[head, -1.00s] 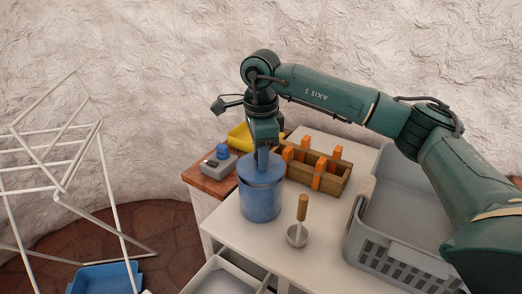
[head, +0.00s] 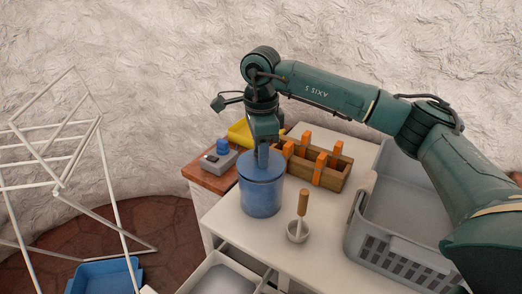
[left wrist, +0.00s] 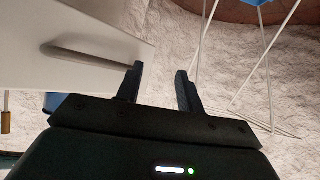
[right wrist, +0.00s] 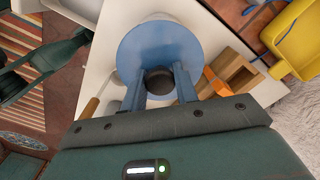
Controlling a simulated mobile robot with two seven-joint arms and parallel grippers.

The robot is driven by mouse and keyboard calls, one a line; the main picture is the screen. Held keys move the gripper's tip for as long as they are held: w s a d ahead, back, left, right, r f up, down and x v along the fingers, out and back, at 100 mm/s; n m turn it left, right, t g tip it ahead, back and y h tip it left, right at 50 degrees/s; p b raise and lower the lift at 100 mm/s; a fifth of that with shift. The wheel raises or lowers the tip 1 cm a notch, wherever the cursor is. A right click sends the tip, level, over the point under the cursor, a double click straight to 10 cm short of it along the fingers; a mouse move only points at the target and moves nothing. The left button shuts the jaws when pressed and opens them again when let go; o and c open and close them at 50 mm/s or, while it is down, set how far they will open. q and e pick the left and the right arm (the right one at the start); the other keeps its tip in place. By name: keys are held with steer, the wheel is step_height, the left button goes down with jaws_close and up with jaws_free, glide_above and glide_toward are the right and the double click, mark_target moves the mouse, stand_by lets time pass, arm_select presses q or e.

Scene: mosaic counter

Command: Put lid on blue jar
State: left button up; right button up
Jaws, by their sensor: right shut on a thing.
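The blue jar (head: 262,198) stands upright on the white counter. The blue lid (head: 262,168) is on its mouth and looks about level, with no clear gap showing. My right gripper (head: 263,155) points down from above and is shut on the lid's knob. In the right wrist view the lid (right wrist: 160,43) is a round blue disc that hides most of the jar. Its dark knob (right wrist: 158,80) is between my fingertips. My left gripper (left wrist: 160,80) is open and empty beside a white panel with a handle; it is outside the head view.
A wooden crate with orange parts (head: 320,163) stands right of the jar. A small cup with a wooden-handled tool (head: 302,205) is in front. A grey basket (head: 405,250) fills the right side.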

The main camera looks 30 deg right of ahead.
steer(key=shift+f+b, duration=0.3)
steer(key=shift+f, duration=0.1)
stand_by(0.6)
steer(key=shift+f, duration=0.1)
stand_by(0.3)
steer(key=o, duration=1.6)
steer(key=shift+r+p, duration=2.35)
steer(key=shift+r, duration=1.2)
